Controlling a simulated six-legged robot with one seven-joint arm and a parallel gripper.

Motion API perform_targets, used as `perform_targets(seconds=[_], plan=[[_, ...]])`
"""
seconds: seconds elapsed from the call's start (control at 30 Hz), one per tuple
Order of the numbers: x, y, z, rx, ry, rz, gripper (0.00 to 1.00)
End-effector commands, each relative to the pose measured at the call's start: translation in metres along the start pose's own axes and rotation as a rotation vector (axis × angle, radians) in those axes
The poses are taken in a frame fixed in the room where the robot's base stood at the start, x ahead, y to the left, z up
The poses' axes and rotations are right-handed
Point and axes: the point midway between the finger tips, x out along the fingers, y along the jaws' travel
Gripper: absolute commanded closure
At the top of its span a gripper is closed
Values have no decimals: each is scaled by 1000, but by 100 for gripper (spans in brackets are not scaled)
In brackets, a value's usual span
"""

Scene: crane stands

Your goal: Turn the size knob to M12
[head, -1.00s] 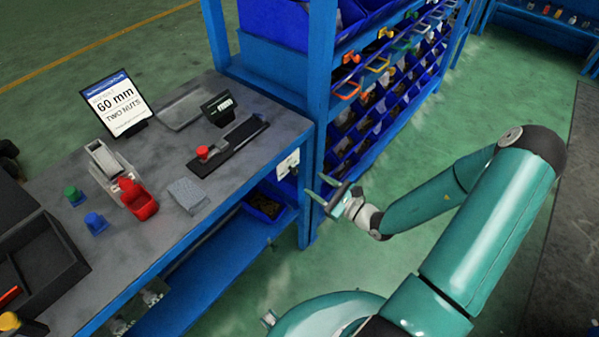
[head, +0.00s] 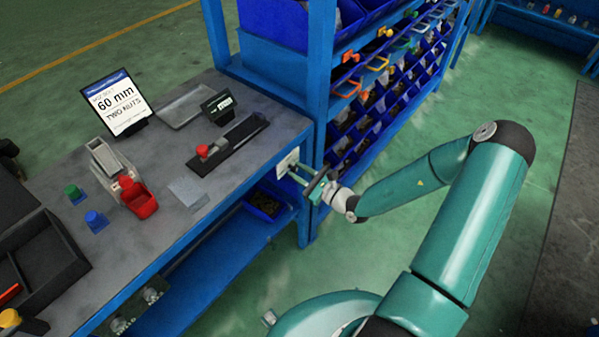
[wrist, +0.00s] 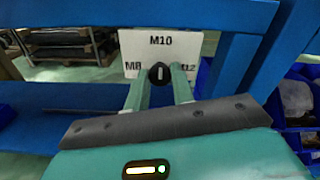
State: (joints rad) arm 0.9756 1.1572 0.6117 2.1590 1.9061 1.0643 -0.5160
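The size knob (wrist: 160,73) is a small black round knob with a pale mark, on a white plate (wrist: 150,48) lettered M8 at left, M10 on top and M12, partly hidden, at right. Its mark points up toward M10. In the head view the plate (head: 287,162) sits on the bench's right end, by the shelf post. My gripper (wrist: 163,88) is open, with one green finger below left and one below right of the knob. I cannot tell whether the fingers touch it. In the head view my gripper (head: 300,175) reaches the plate from the right.
A blue shelf post (head: 322,100) and bins (head: 365,125) stand close behind my gripper. The bench top (head: 160,165) bears a sign (head: 117,103) reading 60 mm, two nuts, a red-knobbed slide (head: 228,145) and a red scoop-like part (head: 138,198). Green floor (head: 400,230) is open to the right.

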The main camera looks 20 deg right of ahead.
Motion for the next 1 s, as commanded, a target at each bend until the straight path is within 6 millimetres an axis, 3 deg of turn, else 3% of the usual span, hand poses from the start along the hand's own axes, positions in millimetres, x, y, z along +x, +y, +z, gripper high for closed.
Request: perform_targets(seconds=[0.47, 1.0], plan=[[0, 0, 0, 87, 0, 1, 98], [0, 0, 0, 536, -1, 1, 98]])
